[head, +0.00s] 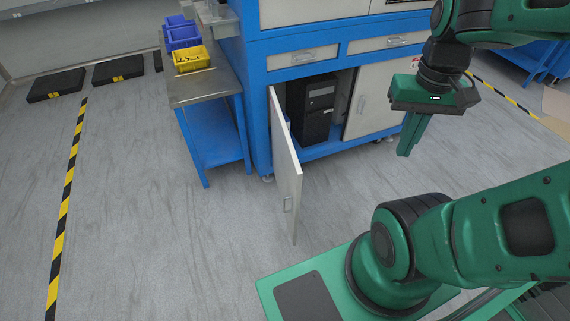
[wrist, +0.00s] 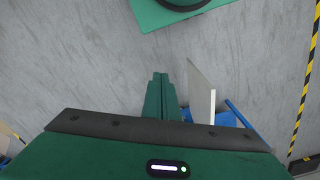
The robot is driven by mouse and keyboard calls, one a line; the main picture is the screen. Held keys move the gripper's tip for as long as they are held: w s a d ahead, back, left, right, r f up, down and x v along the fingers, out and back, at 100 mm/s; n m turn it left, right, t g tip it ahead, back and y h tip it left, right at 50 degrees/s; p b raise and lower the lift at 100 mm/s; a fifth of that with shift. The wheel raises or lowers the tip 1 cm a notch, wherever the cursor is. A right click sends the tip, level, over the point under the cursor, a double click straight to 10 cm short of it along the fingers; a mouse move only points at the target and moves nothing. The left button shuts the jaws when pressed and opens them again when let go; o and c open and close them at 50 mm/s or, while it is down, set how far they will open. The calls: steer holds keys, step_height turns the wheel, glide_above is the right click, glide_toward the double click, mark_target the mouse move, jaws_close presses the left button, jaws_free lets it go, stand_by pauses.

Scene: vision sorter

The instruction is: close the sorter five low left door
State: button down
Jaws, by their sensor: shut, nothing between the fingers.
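The low left door (head: 287,170) is a pale panel with a small handle near its free edge. It stands wide open, swung out from the blue sorter cabinet (head: 257,108) toward me. The open bay behind it shows a black computer case (head: 313,108). My gripper (head: 404,153) is shut and empty, pointing down in front of the cabinet, to the right of the door and apart from it. In the wrist view the shut fingers (wrist: 160,75) point at the floor, and the door (wrist: 201,93) shows beside them on the right.
The low right door (head: 372,98) is shut or nearly so. A blue side bench (head: 215,135) with blue and yellow bins (head: 191,58) stands left of the cabinet. Black mats (head: 57,85) and striped floor tape (head: 68,190) lie farther left. The floor left of the door is clear.

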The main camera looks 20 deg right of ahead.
steer(key=w+a+f+n+h, duration=0.1)
steer(key=w+a+f+n, duration=0.2)
steer(key=w+n, duration=0.35)
steer(key=w+a+f+n+h, duration=0.15)
steer(key=w+a+n, duration=0.25)
steer(key=w, duration=0.6)
steer(key=w+a+f+n, duration=1)
steer(key=a+f+n, duration=0.15)
steer(key=a, duration=0.35)
steer(key=s+d+f, duration=0.1)
steer(key=d+f, duration=0.5)
steer(key=f, duration=0.4)
steer(key=shift+s+f, duration=0.15)
steer(key=shift+f, duration=0.15)
